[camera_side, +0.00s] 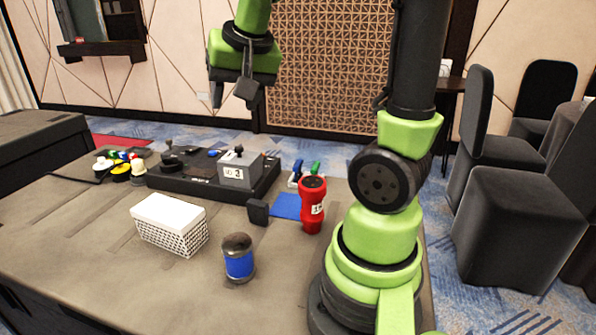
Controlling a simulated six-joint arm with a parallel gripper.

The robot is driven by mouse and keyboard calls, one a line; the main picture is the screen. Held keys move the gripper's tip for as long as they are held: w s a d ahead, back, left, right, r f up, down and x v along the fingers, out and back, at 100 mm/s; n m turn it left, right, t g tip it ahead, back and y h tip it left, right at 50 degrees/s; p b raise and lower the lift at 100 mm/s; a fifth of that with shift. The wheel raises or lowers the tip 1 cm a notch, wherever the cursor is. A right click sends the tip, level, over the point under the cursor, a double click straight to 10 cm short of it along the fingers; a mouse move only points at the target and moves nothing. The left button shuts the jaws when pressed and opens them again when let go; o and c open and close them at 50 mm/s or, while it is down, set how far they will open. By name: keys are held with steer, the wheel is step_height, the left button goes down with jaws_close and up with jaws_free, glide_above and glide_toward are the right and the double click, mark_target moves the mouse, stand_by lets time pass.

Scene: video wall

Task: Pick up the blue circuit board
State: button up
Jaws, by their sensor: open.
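A flat blue piece (287,206), which looks like the blue circuit board, lies on the grey-brown table just left of a red bottle-shaped object (313,206). The red object may hide part of its right edge. My gripper (233,92) is high above the back of the table, pointing down. Its dark fingers are apart, with nothing between them. It is well above the blue piece and to its left in the picture.
A small black block (258,211) sits left of the blue piece. Behind are a black panel (190,183) with a grey lever box (240,170) and a holder with blue and green pieces (305,172). A white basket (170,224) and a blue jar (239,260) stand in front.

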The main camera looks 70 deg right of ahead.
steer(key=w+d+f+m+g+h, duration=0.1)
steer(key=d+f+m, duration=0.1)
steer(key=d+f, duration=0.35)
steer(key=w+d+f+m+g+h, duration=0.1)
steer(key=d+f+m+g, duration=0.1)
steer(key=d, duration=0.6)
steer(key=m+g, duration=0.2)
steer(key=m, duration=0.1)
glide_toward(298, 163)
steer(key=shift+m, duration=0.3)
steer(key=x, duration=0.5)
steer(key=shift+w+f, duration=0.15)
steer(key=shift+x, duration=2.7)
steer(key=shift+a, duration=0.1)
steer(key=shift+c, duration=0.5)
jaws_close()
